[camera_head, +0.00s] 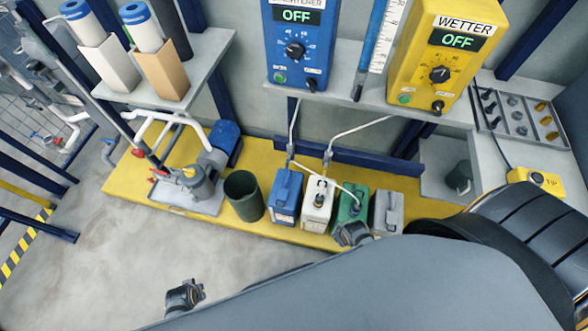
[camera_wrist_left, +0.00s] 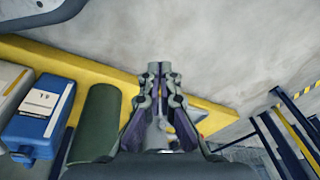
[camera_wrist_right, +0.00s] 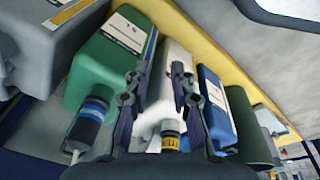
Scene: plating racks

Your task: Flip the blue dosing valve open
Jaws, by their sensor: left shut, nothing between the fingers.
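A small blue part (camera_head: 36,134) shows on the pipework at the far left of the head view. It is too small to tell whether it is the dosing valve or how its handle stands. My left gripper (camera_head: 194,292) is low over the floor, in front of the yellow platform. In the left wrist view its fingers (camera_wrist_left: 160,95) are close together and empty, with the pump partly hidden behind them. My right gripper (camera_head: 352,233) is by the canisters. In the right wrist view its fingers (camera_wrist_right: 158,90) are apart and empty, in front of a white canister.
A blue canister (camera_head: 287,193), white canister (camera_head: 316,207) and green canister (camera_head: 352,205) stand on the yellow platform (camera_head: 145,196). A dark green bin (camera_head: 243,196) and a red-handled pump (camera_head: 192,182) stand left of them. Blue rails (camera_head: 35,225) edge the left; floor between is clear.

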